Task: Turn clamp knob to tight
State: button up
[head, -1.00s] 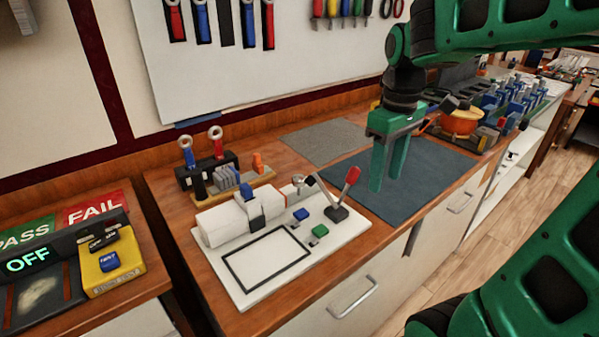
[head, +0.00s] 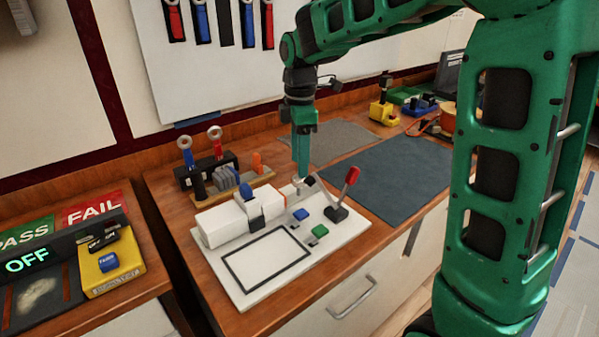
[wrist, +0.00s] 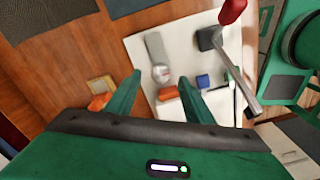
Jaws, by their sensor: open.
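A white fixture board (head: 345,236) lies on the wooden bench. Near its back edge is a round silver knob beside a flat grey bar; I take it as the clamp knob. In the wrist view the knob (wrist: 161,73) shows between the fingertips, with an orange piece (wrist: 167,93) just below it. My gripper (head: 301,172) points down over the board's back edge, fingers open and empty. It also shows in the wrist view (wrist: 160,77). In the head view the fingers partly hide the knob. Whether they touch it, I cannot tell. No tight marking is readable.
A red-handled lever (head: 348,185) stands right of the knob, near a blue button (head: 301,214) and a green button (head: 320,231). A white block (head: 225,221) with a blue-topped clamp is to the left. The dark mat (head: 385,178) is clear.

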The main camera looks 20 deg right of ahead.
aim_at(299, 180)
jog(key=shift+f, duration=2.1)
jog(key=c, duration=1)
